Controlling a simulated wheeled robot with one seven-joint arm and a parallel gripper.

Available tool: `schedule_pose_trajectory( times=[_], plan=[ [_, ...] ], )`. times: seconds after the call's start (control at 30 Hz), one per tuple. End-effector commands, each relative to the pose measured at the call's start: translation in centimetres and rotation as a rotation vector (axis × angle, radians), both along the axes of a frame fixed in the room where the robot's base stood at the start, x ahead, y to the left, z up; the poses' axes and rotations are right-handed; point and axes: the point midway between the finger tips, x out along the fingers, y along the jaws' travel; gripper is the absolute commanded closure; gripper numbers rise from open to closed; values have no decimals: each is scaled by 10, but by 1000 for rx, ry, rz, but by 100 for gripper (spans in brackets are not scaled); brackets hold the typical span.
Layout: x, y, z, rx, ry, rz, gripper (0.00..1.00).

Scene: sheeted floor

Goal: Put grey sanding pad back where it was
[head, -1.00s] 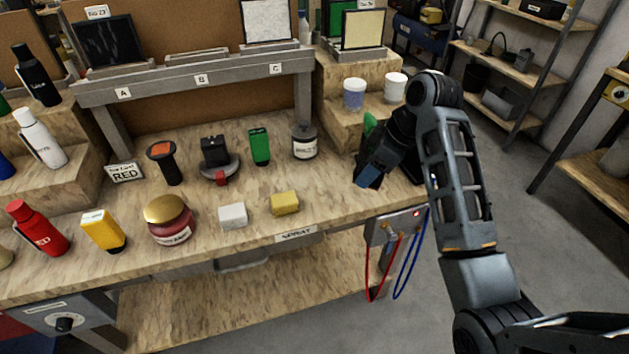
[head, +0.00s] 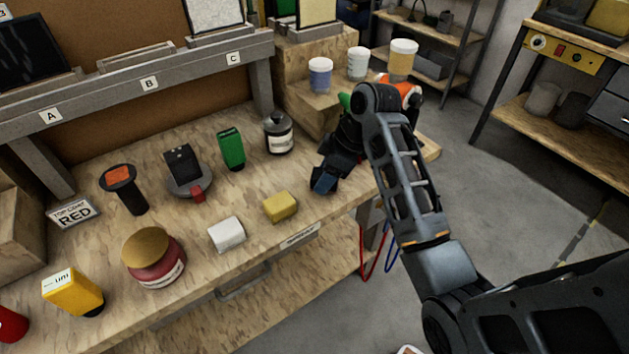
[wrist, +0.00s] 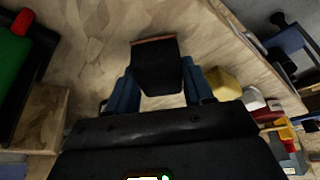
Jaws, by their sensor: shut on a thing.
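My gripper (head: 325,180) is over the right part of the workbench, to the right of the yellow block. In the wrist view its blue fingers (wrist: 158,88) are shut on a dark block with a brownish edge, which I take as the grey sanding pad (wrist: 156,68). The head view does not show the pad clearly, as the gripper covers it. Bare bench top (wrist: 100,30) shows beyond the pad. A yellow block (head: 280,207) and a whitish block (head: 226,235) lie near the bench's front edge.
A gold-lidded red jar (head: 154,258) and yellow bottle (head: 73,292) are left. Cups (head: 320,75) stand on a wooden step at the back.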

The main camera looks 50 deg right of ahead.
Motion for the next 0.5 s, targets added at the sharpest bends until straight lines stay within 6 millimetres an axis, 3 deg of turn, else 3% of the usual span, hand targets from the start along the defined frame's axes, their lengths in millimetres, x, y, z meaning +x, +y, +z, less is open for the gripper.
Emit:
schedule_pose_trajectory(
  times=[0.07,0.4,0.43,0.5],
  plan=[
    [-6,-4,-12,0,-1,-4,82],
    [-8,-5,-11,0,-1,-1,82],
    [-8,-5,-11,0,0,-1,48],
    [-8,-5,-11,0,-1,-1,41]
  ],
)
